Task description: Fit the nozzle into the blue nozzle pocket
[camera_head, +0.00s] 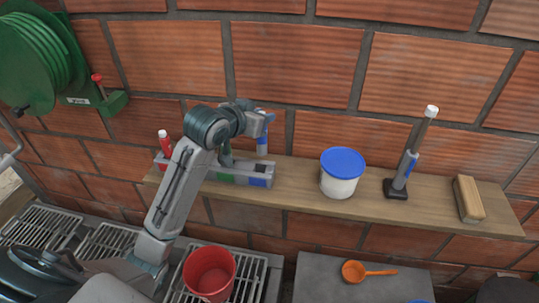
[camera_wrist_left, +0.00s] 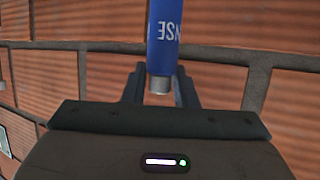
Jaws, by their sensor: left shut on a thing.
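My left gripper (camera_head: 264,122) is shut on the blue nozzle (camera_head: 262,145), above the right end of the grey nozzle rack (camera_head: 227,167). In the left wrist view the nozzle (camera_wrist_left: 162,40) stands upright between the fingers, with part of a label and a grey metal end. The rack has a blue-marked pocket (camera_head: 259,182) at its right end and a green-marked one (camera_head: 224,177) beside it. The nozzle is above the blue pocket; whether its lower end touches the pocket I cannot tell. A red nozzle (camera_head: 164,142) stands at the rack's left end. My right gripper is not in view.
The rack is on a wooden shelf (camera_head: 300,188) against a brick wall. To its right are a blue-lidded white tub (camera_head: 341,182), an upright tool on a dark base (camera_head: 397,190) and a brush (camera_head: 468,198). Below are a red bucket (camera_head: 209,278) and an orange scoop (camera_head: 354,271).

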